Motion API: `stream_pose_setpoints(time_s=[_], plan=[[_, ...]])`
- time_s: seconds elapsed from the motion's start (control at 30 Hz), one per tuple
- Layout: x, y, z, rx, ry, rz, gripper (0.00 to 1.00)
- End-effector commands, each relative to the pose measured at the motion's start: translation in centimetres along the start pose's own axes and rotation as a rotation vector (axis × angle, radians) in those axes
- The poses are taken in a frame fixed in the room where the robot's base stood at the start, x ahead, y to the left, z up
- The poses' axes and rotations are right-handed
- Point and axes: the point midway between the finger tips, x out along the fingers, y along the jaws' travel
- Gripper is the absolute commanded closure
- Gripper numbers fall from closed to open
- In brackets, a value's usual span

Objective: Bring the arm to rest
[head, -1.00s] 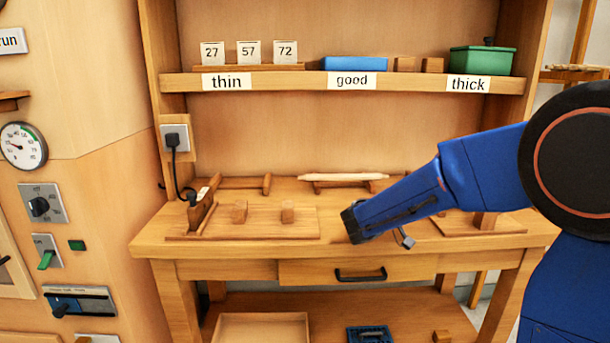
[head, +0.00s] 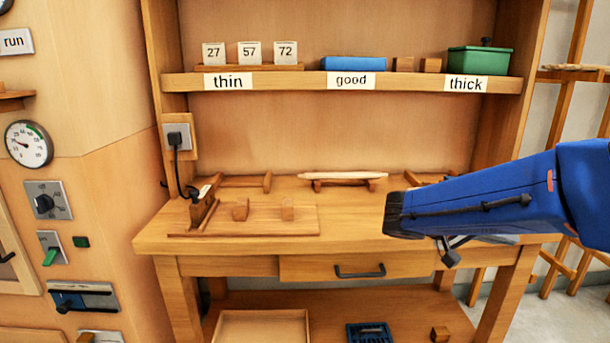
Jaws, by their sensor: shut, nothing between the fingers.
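My blue arm (head: 500,198) reaches in from the right edge of the head view. My gripper (head: 392,215) is its dark end, pointing left, in front of the right part of the wooden workbench (head: 365,228). The gripper looks shut and holds nothing. A small dark part hangs below the arm near its end. The arm hides much of the bench's right side and what lies there.
A pale rod (head: 345,175) lies on a wooden rest at the bench's back. A wooden fixture (head: 260,218) stands on the left. Above, a shelf (head: 300,83) holds a blue block (head: 355,63) and a green box (head: 478,60). A drawer handle (head: 360,272) juts out in front.

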Motion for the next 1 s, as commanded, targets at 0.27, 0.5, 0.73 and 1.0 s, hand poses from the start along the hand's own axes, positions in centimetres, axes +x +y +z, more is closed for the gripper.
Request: stream_pose_setpoints(time_s=[0.27,0.5,0.73,1.0], plan=[[0.5,-0.4,10.2,-0.155,-0.212,-0.336,1.0],[-2.1,-2.0,17.0,-0.227,-0.273,-0.669,1.0],[-6.4,-3.6,21.2,-0.232,-0.224,-0.985,1.0],[-11.1,-4.4,23.0,-0.183,-0.09,-1.244,1.0]])
